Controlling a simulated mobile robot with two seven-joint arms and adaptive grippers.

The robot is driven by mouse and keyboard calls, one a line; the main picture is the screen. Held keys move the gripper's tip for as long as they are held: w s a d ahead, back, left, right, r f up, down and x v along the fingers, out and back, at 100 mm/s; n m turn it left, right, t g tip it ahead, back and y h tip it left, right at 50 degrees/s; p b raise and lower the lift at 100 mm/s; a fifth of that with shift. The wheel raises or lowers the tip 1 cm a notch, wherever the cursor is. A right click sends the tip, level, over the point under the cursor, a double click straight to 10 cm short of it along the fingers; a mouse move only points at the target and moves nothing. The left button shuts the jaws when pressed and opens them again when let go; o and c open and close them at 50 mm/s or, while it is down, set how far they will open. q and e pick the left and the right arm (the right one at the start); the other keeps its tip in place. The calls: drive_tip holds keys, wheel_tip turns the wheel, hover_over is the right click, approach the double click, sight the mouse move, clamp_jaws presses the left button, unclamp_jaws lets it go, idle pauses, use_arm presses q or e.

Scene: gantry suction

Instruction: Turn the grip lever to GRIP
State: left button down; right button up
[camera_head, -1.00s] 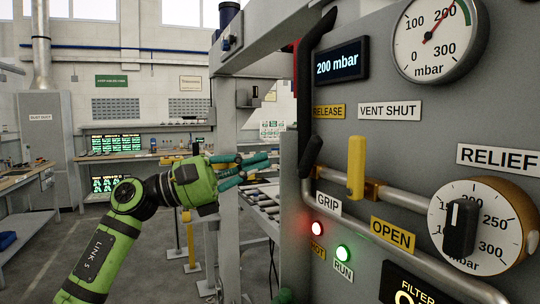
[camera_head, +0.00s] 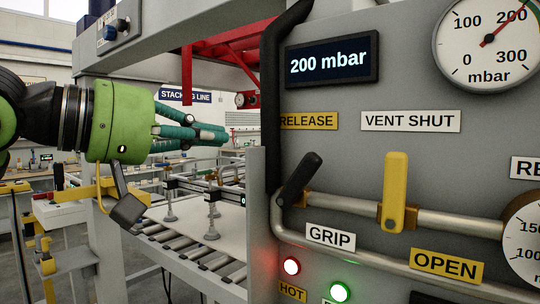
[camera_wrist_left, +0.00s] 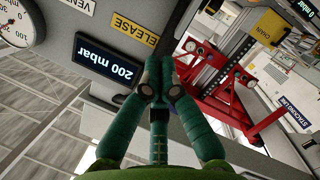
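The grip lever (camera_head: 298,181) is a black handle on the left of the grey panel, between the yellow RELEASE label (camera_head: 309,121) and the white GRIP label (camera_head: 330,236). It leans up and to the right. My left gripper (camera_head: 224,135) is left of the panel, higher than the lever and apart from it in the picture. Its teal fingers are drawn together with nothing between them. In the left wrist view the fingertips (camera_wrist_left: 159,72) meet below the RELEASE label; I cannot make out the lever there. My right gripper is not in view.
A yellow valve handle (camera_head: 395,190) stands upright on the pipe, right of the lever. The display (camera_head: 332,61) reads 200 mbar. Red and green lamps glow below GRIP. A roller conveyor (camera_head: 200,255) with suction cups lies behind, left of the panel. A black hose runs along the panel's edge.

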sight(297, 182)
use_arm(q)
drive_tip(key=w+d+f+p, duration=0.1)
drive_tip(key=d, duration=0.1)
drive_tip(key=w+d+f, duration=0.1)
drive_tip(key=d, duration=0.2)
drive_tip(key=w+d+f+p, duration=0.1)
drive_tip(key=d, duration=0.2)
drive_tip(key=shift+w+d+f+p, duration=0.2)
drive_tip(key=shift+w+f+p, duration=0.05)
drive_tip(key=shift+p, duration=0.1)
drive_tip(key=shift+s, duration=0.1)
